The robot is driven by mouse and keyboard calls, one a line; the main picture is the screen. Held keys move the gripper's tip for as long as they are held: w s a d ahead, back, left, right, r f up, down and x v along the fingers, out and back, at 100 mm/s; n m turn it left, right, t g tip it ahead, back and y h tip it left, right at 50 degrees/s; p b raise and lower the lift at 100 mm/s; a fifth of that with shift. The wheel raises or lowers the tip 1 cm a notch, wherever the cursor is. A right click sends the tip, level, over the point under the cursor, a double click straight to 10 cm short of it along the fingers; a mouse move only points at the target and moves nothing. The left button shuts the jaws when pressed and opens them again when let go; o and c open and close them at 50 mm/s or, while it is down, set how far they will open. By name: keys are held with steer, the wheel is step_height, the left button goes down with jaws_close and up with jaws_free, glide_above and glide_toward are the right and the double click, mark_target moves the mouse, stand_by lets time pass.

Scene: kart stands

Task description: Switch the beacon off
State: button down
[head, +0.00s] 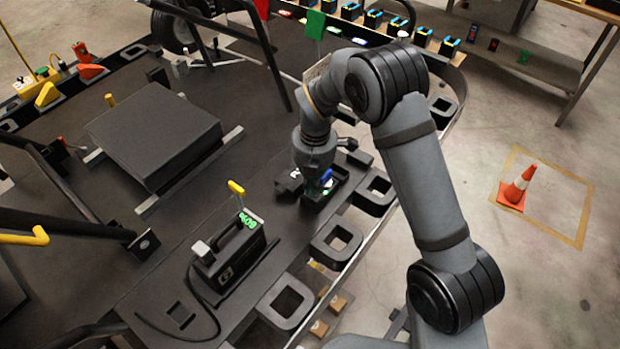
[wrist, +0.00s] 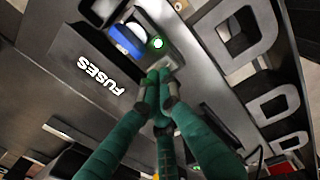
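A blue dome (wrist: 125,40), which looks like the beacon, sits in a dark open box beside a black panel lettered FUSES (wrist: 102,76). In the head view the blue dome (head: 327,176) shows beside my gripper. A small round button (wrist: 158,43), lit white with a green ring, is next to the dome in the wrist view. My gripper (wrist: 160,82) has its green fingers drawn together at the tips, with nothing visible between them. The tips are near the button in the picture; whether they touch anything is unclear. In the head view my wrist hides most of the fingers.
A black case with a green display (head: 248,220) and yellow handle stands left of the gripper. Square dark holders (head: 336,243) line the kart's edge. A large black box (head: 152,135) lies behind left. An orange cone (head: 516,188) stands on the floor at right.

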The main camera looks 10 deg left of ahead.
step_height(320, 180, up, 14)
steer(key=a+p, duration=0.1)
steer(key=p, duration=0.1)
steer(key=shift+w+a, duration=0.25)
steer(key=shift+w, duration=0.1)
steer(key=shift+f, duration=0.1)
